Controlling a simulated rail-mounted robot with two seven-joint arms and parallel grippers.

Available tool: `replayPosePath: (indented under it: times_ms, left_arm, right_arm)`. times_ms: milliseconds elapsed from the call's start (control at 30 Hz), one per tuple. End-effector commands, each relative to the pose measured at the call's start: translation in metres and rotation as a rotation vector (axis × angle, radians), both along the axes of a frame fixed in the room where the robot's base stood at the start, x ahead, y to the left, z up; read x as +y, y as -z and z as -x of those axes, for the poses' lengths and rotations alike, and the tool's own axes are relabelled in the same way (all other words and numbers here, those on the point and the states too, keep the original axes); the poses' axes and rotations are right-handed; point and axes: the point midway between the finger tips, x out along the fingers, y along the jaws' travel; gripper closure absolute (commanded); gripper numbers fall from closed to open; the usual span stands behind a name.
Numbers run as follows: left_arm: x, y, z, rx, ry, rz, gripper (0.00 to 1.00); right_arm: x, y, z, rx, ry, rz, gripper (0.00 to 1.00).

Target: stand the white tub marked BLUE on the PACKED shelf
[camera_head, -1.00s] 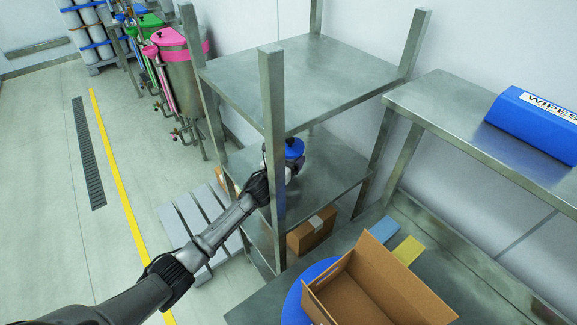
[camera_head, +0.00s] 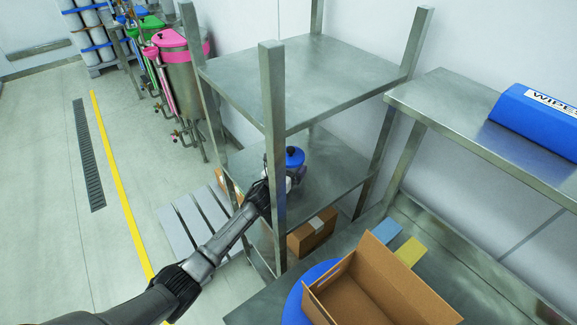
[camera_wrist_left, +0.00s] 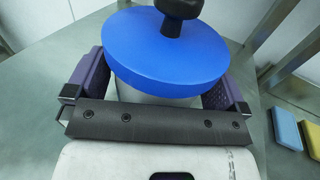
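The white tub has a blue lid (camera_head: 294,156) with a dark knob. It is upright at the middle shelf (camera_head: 335,180) of the metal rack, behind the front post. Whether its base touches the shelf is hidden. My left gripper (camera_head: 289,178) reaches in from the left, partly hidden by the post. In the left wrist view, my left gripper's purple finger pads (camera_wrist_left: 155,92) are on both sides of the tub's body, below the blue lid (camera_wrist_left: 165,52), and look closed on it. No BLUE or PACKED lettering is readable. My right gripper is out of view.
The rack's front post (camera_head: 272,140) stands close to my left arm, and the top shelf (camera_head: 310,80) lies above. A taped carton (camera_head: 312,233) sits below. An open cardboard box (camera_head: 375,285) stands on the near bench. The middle shelf has free room to the right.

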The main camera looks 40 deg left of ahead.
Motion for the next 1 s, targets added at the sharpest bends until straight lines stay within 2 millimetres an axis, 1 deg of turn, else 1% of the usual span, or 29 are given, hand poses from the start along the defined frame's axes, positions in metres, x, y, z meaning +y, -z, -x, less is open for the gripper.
replayPosePath:
  times_ms: [133,233,267,367,700,900,1000]
  left_arm:
    - [0.000,-0.001,0.000,0.000,0.000,0.000,0.00]
    - [0.000,-0.007,0.000,-0.001,0.000,0.001,0.00]
    - [0.000,-0.005,0.002,0.001,0.000,0.000,0.00]
    - [-0.003,-0.004,0.016,0.001,0.002,-0.002,0.00]
    - [-0.014,-0.004,0.076,0.001,0.002,-0.002,0.00]
    - [-0.018,-0.004,0.103,0.000,0.001,-0.001,0.00]
    - [-0.019,-0.004,0.111,0.000,0.000,0.000,0.00]
  right_arm:
    - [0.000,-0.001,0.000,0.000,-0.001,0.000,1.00]
    - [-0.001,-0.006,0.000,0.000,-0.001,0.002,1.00]
    - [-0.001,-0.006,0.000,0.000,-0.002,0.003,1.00]
    - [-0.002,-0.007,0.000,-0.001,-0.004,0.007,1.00]
    - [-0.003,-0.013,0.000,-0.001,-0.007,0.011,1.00]
    - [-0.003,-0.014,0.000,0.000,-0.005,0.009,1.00]
    - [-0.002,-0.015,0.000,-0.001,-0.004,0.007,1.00]
